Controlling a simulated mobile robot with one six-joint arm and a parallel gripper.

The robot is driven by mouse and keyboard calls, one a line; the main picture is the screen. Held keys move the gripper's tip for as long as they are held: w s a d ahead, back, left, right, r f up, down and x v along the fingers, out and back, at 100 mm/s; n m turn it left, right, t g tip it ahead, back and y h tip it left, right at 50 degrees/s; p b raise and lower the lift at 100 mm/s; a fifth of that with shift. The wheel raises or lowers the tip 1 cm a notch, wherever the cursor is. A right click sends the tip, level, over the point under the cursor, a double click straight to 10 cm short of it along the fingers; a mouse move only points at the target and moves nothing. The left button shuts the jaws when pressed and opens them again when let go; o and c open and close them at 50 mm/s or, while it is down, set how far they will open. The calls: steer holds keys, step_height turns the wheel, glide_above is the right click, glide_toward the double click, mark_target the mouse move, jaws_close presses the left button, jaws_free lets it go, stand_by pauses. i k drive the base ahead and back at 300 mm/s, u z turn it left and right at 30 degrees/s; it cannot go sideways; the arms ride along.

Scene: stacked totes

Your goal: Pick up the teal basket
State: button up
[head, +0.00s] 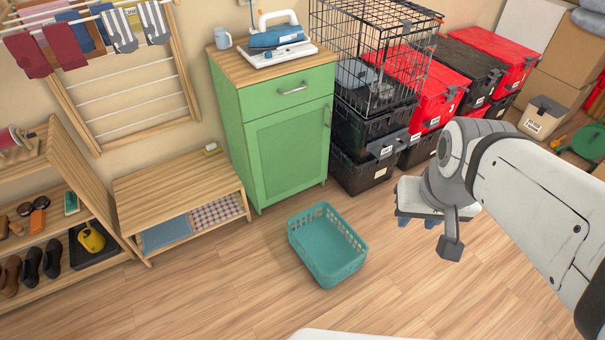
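The teal basket (327,246) stands upright on the wooden floor in the head view, a little below the middle. It has slotted walls, an open top, and looks empty. My gripper (418,222) is to the right of the basket and apart from it, at the end of my white arm. Its blue-grey fingertips show only as small bits beneath the wrist, pointing down. Whether they are open or shut cannot be seen. Nothing is seen held.
A green cabinet (287,146) with an iron (277,36) on top stands behind the basket. A low wooden bench (180,196) and a shoe rack (75,190) are at left. Stacked totes (363,130) and a wire crate (365,60) stand behind my gripper. Floor in front is clear.

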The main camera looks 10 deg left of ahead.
mark_target(330, 257)
steer(key=u, duration=0.05)
steer(key=i, duration=1)
steer(key=u, duration=0.05)
